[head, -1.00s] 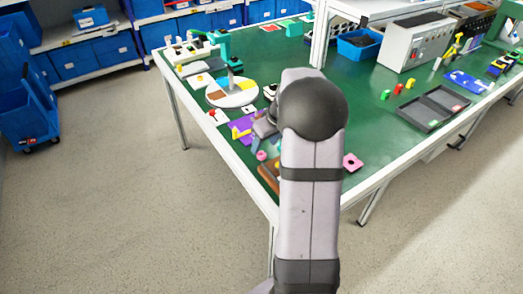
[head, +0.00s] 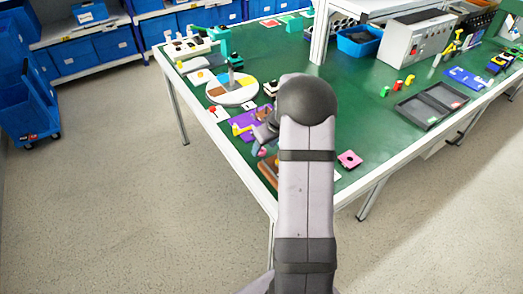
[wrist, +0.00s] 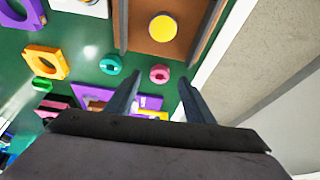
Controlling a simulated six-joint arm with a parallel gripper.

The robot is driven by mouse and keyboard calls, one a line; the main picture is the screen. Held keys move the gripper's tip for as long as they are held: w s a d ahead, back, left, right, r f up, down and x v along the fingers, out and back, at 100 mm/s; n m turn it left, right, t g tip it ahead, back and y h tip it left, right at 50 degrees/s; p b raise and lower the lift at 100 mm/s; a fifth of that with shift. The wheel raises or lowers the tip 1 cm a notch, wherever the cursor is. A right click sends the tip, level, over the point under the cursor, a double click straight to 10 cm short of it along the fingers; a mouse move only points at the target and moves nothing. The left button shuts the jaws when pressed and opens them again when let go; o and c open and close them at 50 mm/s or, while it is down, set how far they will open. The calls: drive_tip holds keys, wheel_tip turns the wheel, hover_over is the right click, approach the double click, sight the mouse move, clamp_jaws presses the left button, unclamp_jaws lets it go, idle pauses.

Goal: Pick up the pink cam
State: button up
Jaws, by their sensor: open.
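The pink cam (wrist: 160,73) is a small round piece with a slot in its middle. In the wrist view it lies on the green table between the tips of my gripper (wrist: 159,78). My gripper is open, one finger to each side of the cam, and nothing is held. I cannot tell whether the fingers touch it or how high above it they are. In the head view my gripper (head: 262,136) is near the table's left front edge, partly behind my arm, and the cam is mostly hidden there.
A teal round piece (wrist: 110,64) lies just left of the cam. A brown tray (wrist: 137,30) with a yellow disc (wrist: 162,28) is close above it in the wrist view. A purple plate (wrist: 92,94) is below, partly behind the fingers. The white table edge (wrist: 222,45) runs at right.

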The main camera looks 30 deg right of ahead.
sight(263, 152)
drive_tip(key=shift+x, duration=1)
drive_tip(key=shift+r, duration=0.1)
drive_tip(key=c, duration=1.1)
drive_tip(key=shift+r, duration=0.1)
drive_tip(key=s+d+r+p, duration=0.1)
drive_tip(key=d+r+p, duration=0.1)
drive_tip(key=r, duration=0.5)
drive_tip(key=s+d+r+p, duration=0.2)
drive_tip(key=r, duration=0.4)
drive_tip(key=s+a+f+n+y+p, duration=0.2)
drive_tip(key=s+n+p, duration=0.3)
drive_tip(key=n+p, duration=0.1)
drive_tip(key=shift+s+f+g+p, duration=0.3)
drive_tip(key=shift+s+f+p, duration=0.05)
drive_tip(key=shift+s+p, duration=0.1)
